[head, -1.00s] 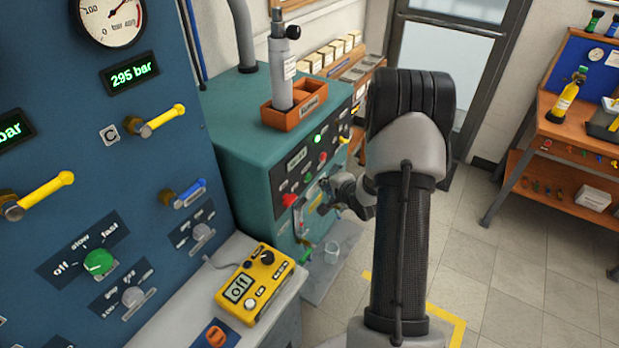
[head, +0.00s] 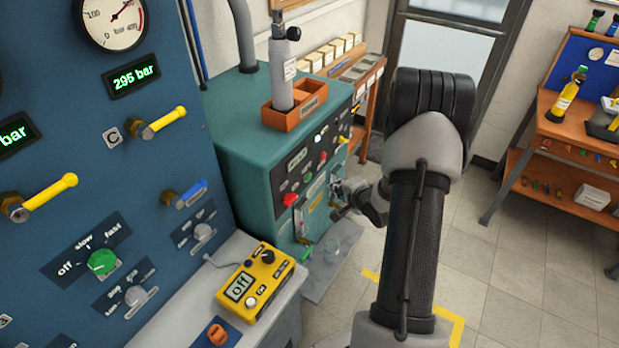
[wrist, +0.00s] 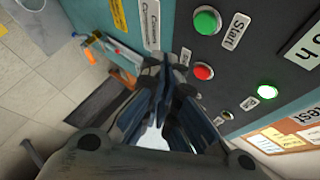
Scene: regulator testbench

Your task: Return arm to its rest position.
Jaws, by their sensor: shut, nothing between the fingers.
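My gripper (wrist: 168,75) is in the wrist view with its dark fingers together and nothing between them. Behind it in that view is a dark control panel (wrist: 195,50) with a green Start button (wrist: 206,21) and a red button (wrist: 203,72). In the head view my arm rises in front of the floor and bends at its black joint. My wrist end shows small near the front of the teal machine (head: 240,165), apart from the blue panel. The fingertips are hard to make out there.
A blue panel (head: 60,140) with yellow handles stands at left. A yellow meter (head: 255,285) reading "off" lies on a grey ledge. An orange tray (head: 290,118) holds a grey cylinder (head: 281,70). A workbench (head: 575,130) stands at right; floor between is clear.

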